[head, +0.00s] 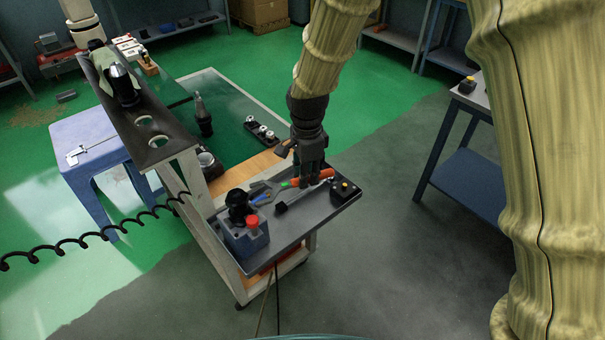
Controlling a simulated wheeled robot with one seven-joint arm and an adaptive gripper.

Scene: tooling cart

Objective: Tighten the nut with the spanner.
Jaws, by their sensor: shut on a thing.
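My gripper (309,183) points down over the grey tray top of the cart and is shut on the orange handle (326,174) of what looks like the spanner. Its grey head (262,190), with green and blue near it, lies to the left of the gripper, toward the fixture. I cannot tell whether the spanner is lifted off the tray. A black holder (238,206), which seems to carry the nut, stands in the blue-grey fixture (246,240) at the tray's left. The nut is too small to make out. The spanner head and holder appear apart.
A red knob (253,223) is on the fixture. A dark-headed rod (283,207) lies in front of the gripper, and a black box (345,190) sits at right. The dark upper shelf (168,150) rises at left. Bare tray shows in front.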

